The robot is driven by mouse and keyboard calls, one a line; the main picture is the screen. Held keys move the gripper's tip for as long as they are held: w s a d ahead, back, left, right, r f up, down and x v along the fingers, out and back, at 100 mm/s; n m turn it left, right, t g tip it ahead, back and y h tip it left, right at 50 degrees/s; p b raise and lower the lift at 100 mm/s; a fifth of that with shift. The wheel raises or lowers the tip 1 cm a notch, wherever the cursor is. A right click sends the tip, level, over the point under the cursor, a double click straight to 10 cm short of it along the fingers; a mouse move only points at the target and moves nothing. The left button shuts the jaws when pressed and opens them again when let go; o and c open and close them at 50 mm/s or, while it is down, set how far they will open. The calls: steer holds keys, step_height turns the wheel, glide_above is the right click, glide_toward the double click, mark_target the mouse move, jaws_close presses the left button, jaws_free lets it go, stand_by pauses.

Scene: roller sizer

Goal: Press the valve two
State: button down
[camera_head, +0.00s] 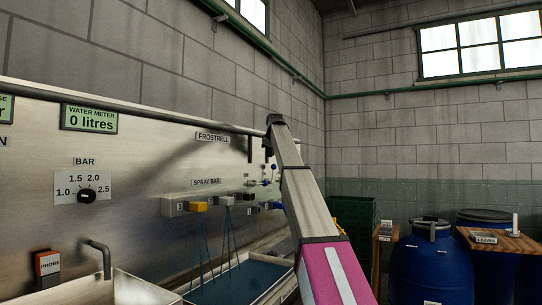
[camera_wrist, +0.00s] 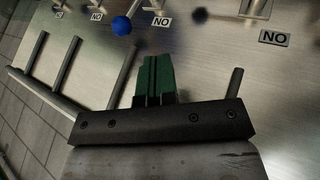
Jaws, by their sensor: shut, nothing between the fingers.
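In the wrist view my gripper (camera_wrist: 155,62) has its green fingers closed together and empty, in front of a metal panel. A blue ball knob (camera_wrist: 121,26) is just left of the fingertips. A "NO" label (camera_wrist: 161,21) is just beyond the fingertips. I cannot tell which one is valve two. My arm hides part of the panel's right end, and the gripper cannot be made out there.
A steel wall panel (camera_head: 130,150) carries a BAR dial (camera_head: 87,195), a tap (camera_head: 99,252) and a long pipe (camera_head: 130,106). A blue-bottomed tray (camera_head: 235,285) is below the valves. Blue drums (camera_head: 422,260) and a wooden board (camera_head: 500,240) stand at the right.

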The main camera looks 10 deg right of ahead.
steer(key=w+d+f, duration=0.1)
steer(key=w+f, duration=0.5)
steer(key=w, duration=0.2)
steer(key=shift+d, duration=0.4)
steer(key=shift+w+d, duration=0.1)
